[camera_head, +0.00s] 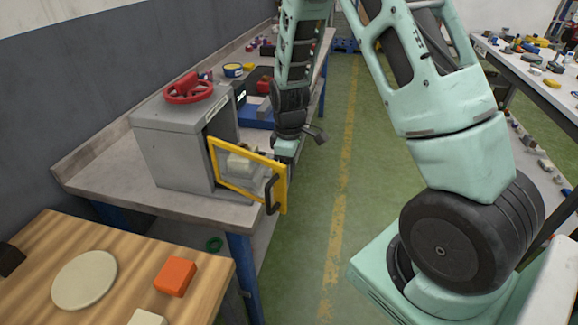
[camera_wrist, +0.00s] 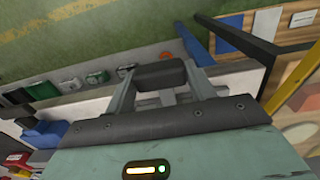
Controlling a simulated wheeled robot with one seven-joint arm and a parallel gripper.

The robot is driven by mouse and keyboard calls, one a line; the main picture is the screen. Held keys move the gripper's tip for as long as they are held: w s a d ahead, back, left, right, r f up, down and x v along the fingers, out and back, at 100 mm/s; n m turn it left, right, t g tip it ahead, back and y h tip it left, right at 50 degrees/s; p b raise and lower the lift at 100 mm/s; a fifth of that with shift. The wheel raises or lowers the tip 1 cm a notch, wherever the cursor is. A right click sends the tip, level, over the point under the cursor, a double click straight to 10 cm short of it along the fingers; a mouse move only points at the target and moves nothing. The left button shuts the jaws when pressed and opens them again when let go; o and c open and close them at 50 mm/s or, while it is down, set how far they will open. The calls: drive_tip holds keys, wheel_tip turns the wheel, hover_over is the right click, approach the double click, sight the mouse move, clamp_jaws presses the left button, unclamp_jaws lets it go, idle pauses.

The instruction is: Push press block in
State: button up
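In the head view a grey cabinet (camera_head: 172,155) with a red handwheel (camera_head: 188,88) on top stands on the bench. Its yellow-framed door (camera_head: 250,158) hangs open, with a black handle (camera_head: 270,194) on it. A pale block-like shape shows behind the door pane; I cannot tell whether it is the press block. My gripper (camera_head: 285,150) is just behind the door's upper outer corner, partly hidden. In the wrist view my gripper (camera_wrist: 160,74) shows two slanted links joined by a dark bar, with nothing seen held; its opening does not show. A yellow bar, apparently the door frame (camera_wrist: 297,93), is at the right.
A wooden table (camera_head: 60,245) in front holds a cream disc (camera_head: 85,280), an orange block (camera_head: 175,276) and a cream block (camera_head: 147,318). Tools and bins crowd the bench behind the cabinet. The green floor (camera_head: 345,200) is open to the right, before a cluttered second bench.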

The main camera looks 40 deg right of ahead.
drive_tip(key=w+a, duration=0.2)
drive_tip(key=w, duration=0.1)
drive_tip(key=w+a, duration=0.3)
drive_tip(key=w+a+p, duration=0.1)
drive_tip(key=w+a, duration=0.2)
drive_tip(key=w, duration=0.1)
drive_tip(key=shift+r, duration=0.1)
drive_tip(key=o, duration=1.4)
drive_tip(key=shift+w, duration=0.15)
wheel_tip(320, 180, up, 17)
drive_tip(key=b, duration=0.2)
drive_tip(key=shift+r+b, duration=0.15)
drive_tip(key=shift+b, duration=0.15)
drive_tip(key=shift+s+d, duration=0.1)
drive_tip(key=shift+s, duration=0.1)
